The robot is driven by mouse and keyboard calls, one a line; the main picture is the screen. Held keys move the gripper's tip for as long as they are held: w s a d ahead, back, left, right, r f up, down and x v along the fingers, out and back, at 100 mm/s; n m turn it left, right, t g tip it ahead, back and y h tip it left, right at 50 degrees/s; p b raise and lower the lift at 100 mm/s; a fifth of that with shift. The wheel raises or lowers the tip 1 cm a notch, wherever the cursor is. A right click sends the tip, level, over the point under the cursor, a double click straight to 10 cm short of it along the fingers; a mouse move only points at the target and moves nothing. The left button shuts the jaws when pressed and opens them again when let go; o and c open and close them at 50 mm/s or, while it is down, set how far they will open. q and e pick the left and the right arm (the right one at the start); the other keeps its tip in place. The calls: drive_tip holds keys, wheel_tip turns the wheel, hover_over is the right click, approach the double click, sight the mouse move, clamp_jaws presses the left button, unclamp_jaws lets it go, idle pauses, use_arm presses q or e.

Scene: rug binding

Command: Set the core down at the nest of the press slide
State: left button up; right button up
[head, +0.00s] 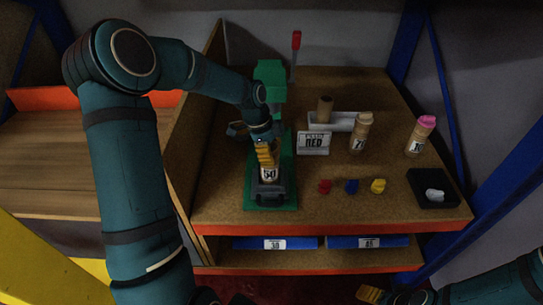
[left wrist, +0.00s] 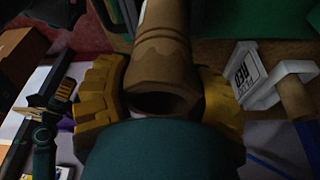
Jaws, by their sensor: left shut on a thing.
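My left gripper (head: 266,152) is shut on a brown core (left wrist: 160,58) with a white label (head: 269,174). The core stands about upright, over the dark slide (head: 268,198) at the front of the green press (head: 270,78). The gripper hides the core's top in the head view, and I cannot tell whether its lower end touches the nest. In the left wrist view, the yellow fingers (left wrist: 162,95) lie on both sides of the core's open end. My right gripper (head: 372,294) is at the bottom edge, away from the bench; its opening is unclear.
A sign reading RED (head: 313,143) stands right of the press, before a white holder (head: 343,122). Two labelled cores stand farther right, one tan-topped (head: 361,131), one pink-topped (head: 420,135). Red (head: 324,186), blue (head: 352,186) and yellow (head: 378,185) pieces and a black tray (head: 450,198) lie in front.

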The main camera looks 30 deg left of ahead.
use_arm(q)
drive_tip(key=shift+f, duration=0.55)
drive_tip(key=shift+f, duration=0.15)
drive_tip(key=o, duration=1.4)
